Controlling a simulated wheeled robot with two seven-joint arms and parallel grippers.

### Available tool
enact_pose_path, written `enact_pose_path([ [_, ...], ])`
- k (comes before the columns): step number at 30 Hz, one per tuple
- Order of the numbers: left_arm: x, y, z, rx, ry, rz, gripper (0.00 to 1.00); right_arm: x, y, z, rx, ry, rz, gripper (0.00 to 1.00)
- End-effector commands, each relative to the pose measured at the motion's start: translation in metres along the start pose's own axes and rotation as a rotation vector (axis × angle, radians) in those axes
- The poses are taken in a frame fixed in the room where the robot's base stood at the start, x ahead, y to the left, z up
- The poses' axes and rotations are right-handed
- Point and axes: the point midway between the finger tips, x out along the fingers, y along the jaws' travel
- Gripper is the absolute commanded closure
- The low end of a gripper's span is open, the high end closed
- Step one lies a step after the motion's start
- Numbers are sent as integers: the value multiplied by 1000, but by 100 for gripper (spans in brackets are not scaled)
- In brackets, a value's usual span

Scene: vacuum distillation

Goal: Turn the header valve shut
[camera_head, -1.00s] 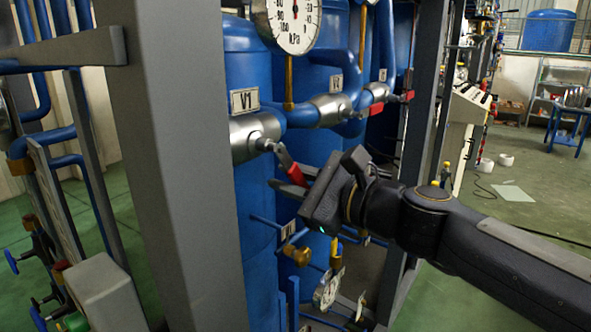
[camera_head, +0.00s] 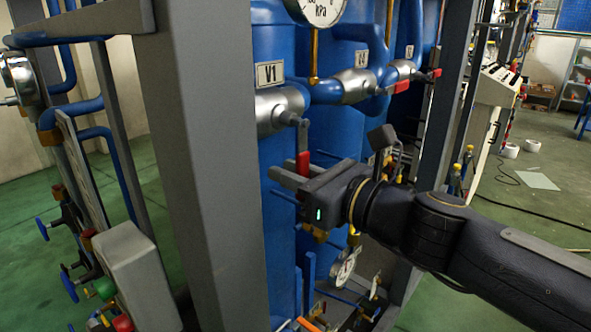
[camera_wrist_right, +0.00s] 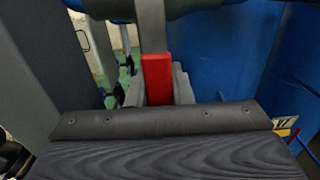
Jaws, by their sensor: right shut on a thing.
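The header valve labelled V1 is a silver ball valve body (camera_head: 277,108) on the blue pipe at the first tank. Its lever with a red grip (camera_head: 303,164) hangs almost straight down from the stem. My right gripper (camera_head: 292,173) comes from the right and is shut on the red grip. In the right wrist view the red grip (camera_wrist_right: 157,78) sits between the fingers, with its grey metal arm running up from it. The fingertips are partly hidden there behind my gripper's dark body. My left gripper is not in view.
A thick grey frame post (camera_head: 205,150) stands just left of the valve. More valves with red grips (camera_head: 398,87) follow along the header to the right. A pressure gauge (camera_head: 318,8) hangs above, and thin blue pipes and a lower gauge (camera_head: 346,268) lie below the gripper.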

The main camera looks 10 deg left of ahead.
Motion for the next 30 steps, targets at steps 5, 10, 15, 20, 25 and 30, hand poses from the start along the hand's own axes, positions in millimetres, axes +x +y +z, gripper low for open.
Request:
enact_pose_path([
  [5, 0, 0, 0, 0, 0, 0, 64, 0, 2, -1, 18, 2, 1, 100],
  [10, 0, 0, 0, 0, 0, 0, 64, 0, 2, -2, 19, 2, 2, 100],
  [15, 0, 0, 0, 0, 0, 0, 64, 0, 2, -1, 19, 2, 3, 72],
  [20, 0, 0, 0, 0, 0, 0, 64, 0, 2, -1, 16, 1, 2, 58],
  [25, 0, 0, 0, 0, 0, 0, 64, 0, 1, 0, 14, 0, 1, 58],
  [30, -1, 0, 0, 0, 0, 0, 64, -10, 0, 1, 11, -1, -3, 58],
])
